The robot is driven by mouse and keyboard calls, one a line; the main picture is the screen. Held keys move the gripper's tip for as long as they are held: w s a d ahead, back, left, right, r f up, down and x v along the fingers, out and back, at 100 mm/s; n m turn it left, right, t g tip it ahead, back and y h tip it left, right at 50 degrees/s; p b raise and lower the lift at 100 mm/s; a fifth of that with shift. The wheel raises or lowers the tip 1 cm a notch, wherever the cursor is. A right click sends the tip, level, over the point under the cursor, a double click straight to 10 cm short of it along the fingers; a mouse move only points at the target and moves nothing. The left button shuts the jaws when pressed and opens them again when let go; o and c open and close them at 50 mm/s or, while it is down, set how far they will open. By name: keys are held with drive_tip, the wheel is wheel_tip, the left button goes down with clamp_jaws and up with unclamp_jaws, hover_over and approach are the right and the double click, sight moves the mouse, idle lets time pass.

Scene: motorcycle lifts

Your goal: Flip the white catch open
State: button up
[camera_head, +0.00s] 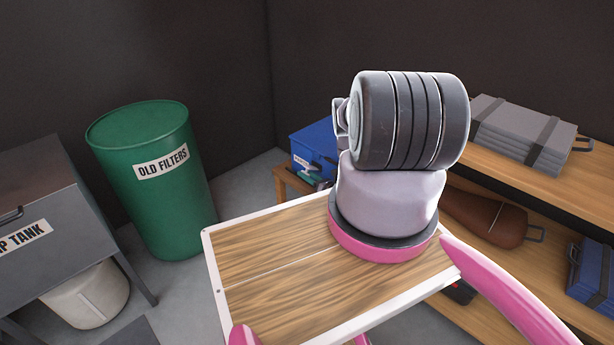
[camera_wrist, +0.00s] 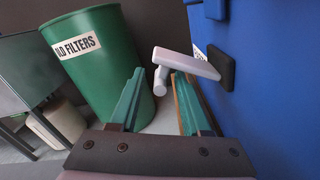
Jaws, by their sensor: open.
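The white catch (camera_wrist: 187,63) sticks out from the side of a blue box (camera_wrist: 272,80), on a dark mount (camera_wrist: 220,67). Its bar runs leftward in the wrist view and ends in a rounded piece pointing down. My gripper (camera_wrist: 155,84) is open, with green fingers. The rounded end shows in the gap between the fingertips, and the right fingertip is close to the bar. I cannot tell whether they touch. In the head view the blue box (camera_head: 318,143) is partly hidden behind my arm, and the catch is not visible there.
The box rests on a low wooden stand (camera_head: 285,180). A green barrel (camera_head: 165,205) labelled OLD FILTERS and a grey cabinet (camera_head: 40,190) stand at the left. Wooden shelves (camera_head: 572,185) with grey and blue cases are at the right. Some floor shows between barrel and stand.

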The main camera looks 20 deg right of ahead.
clamp_jaws()
drive_tip(key=shift+d+f+n, duration=0.15)
drive_tip(key=shift+f+n, duration=0.4)
drive_tip(key=shift+n, duration=0.45)
drive_tip(key=shift+f+n, duration=0.3)
drive_tip(key=shift+n, duration=0.4)
unclamp_jaws()
drive_tip(key=v, duration=1)
drive_tip(key=shift+s, duration=0.35)
drive_tip(key=shift+s+d, duration=0.15)
